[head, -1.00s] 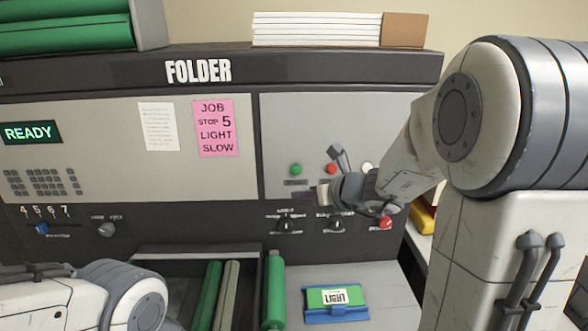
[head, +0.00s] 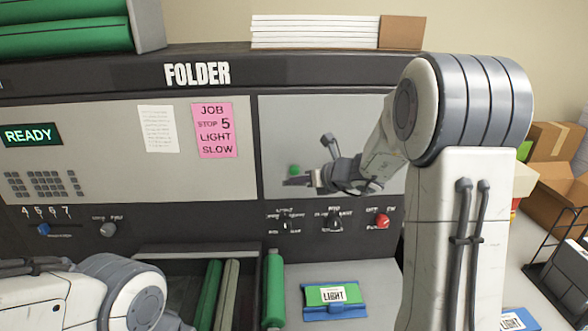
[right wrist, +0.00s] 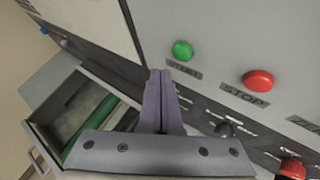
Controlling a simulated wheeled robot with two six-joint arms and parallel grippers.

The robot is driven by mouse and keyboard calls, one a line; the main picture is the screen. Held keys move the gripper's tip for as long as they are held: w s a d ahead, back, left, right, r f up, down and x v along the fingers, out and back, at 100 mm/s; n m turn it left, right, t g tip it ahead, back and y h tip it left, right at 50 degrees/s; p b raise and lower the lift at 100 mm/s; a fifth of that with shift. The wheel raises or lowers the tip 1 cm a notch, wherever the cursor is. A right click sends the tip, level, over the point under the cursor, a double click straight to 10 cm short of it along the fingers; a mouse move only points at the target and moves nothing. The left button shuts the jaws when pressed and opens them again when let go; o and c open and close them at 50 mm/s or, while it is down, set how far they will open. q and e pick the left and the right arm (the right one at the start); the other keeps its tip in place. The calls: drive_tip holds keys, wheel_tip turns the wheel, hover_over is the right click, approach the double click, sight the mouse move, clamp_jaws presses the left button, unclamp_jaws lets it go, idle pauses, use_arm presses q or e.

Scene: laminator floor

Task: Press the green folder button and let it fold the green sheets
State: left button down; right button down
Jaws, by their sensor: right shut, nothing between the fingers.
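The green button (head: 295,170) is on the right panel of the folder (head: 330,110). In the right wrist view the green button (right wrist: 182,51) has a START label under it. My right gripper (head: 292,181) is shut and empty, just below the green button in the head view; touching cannot be told there. In the wrist view its fingertips (right wrist: 164,75) appear below and left of the button, apart from it. A pack with a green top labelled LIGHT (head: 333,295) lies on a blue holder on the front table. My left arm shows at lower left; its gripper is out of view.
The red STOP button (right wrist: 258,80) is right of the green one. A red knob (head: 382,220) and dark dials (head: 334,222) sit below. The display (head: 31,134) reads READY.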

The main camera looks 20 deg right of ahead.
sight(295, 170)
drive_tip(key=shift+w+d, duration=0.2)
drive_tip(key=shift+w, duration=0.6)
drive_tip(key=shift+w, duration=0.1)
idle(1.4)
drive_tip(key=shift+w+d, duration=0.1)
drive_tip(key=shift+w, duration=0.15)
